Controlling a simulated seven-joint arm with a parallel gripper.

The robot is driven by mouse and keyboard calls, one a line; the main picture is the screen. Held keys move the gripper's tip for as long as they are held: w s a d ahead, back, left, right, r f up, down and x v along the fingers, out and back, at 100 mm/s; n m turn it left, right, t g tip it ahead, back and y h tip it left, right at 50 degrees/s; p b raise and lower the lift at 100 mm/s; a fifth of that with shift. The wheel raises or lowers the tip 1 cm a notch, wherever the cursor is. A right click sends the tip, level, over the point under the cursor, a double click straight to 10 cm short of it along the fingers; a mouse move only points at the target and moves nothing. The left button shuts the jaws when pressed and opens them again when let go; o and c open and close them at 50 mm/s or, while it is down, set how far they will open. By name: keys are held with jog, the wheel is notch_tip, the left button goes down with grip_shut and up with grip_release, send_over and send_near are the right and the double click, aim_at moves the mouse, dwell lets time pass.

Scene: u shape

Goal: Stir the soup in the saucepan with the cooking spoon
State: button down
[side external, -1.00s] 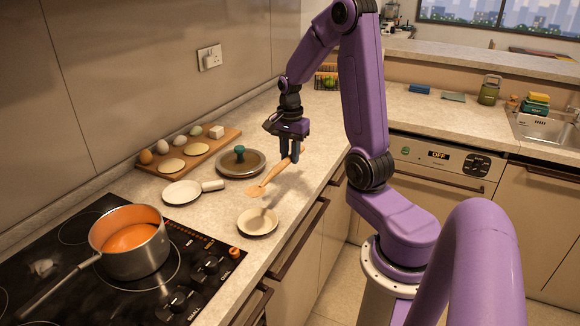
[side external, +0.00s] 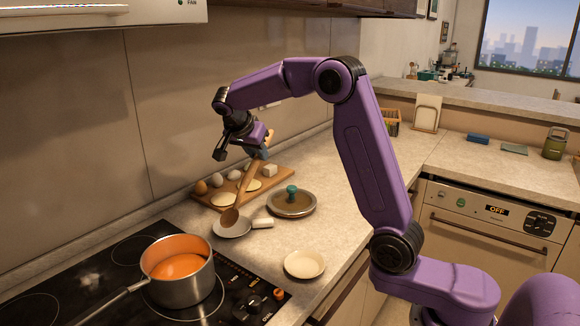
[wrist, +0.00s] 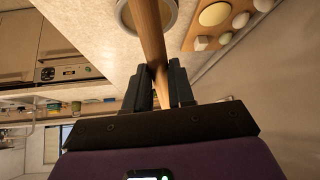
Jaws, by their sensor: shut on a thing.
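The saucepan (side external: 190,287) is steel with an orange inside and stands on the black cooktop, its long handle toward the lower left. Orange soup (side external: 177,267) lies in it. My gripper (side external: 262,153) is shut on the wooden cooking spoon (side external: 243,185), up and to the right of the saucepan. The spoon slants down to the left, and its bowl hangs in front of the white pan. In the wrist view the spoon handle (wrist: 149,35) runs up between the two dark fingers (wrist: 160,85). The spoon is clear of the saucepan.
A small white pan (side external: 232,229), a lid with a green knob (side external: 291,203) and a cream plate (side external: 304,265) lie on the counter right of the cooktop (side external: 110,262). A wooden board (side external: 273,184) with eggs and flat rounds is behind, along the wall.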

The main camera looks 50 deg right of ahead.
jog(key=a+r+m+g+h, duration=0.1)
jog(key=a+r+h, duration=0.2)
jog(key=a+r, duration=0.5)
jog(key=a+r+m+g+h, duration=0.1)
jog(key=a+r+h, duration=0.2)
jog(key=a, duration=1)
jog(key=shift+d+f, duration=2.8)
jog(key=shift+d, duration=0.15)
jog(key=a+f, duration=0.5)
jog(key=f, duration=0.4)
jog(key=shift+w+a, duration=0.25)
jog(key=shift+a, duration=0.05)
jog(key=shift+f, duration=0.1)
jog(key=shift+d, duration=0.15)
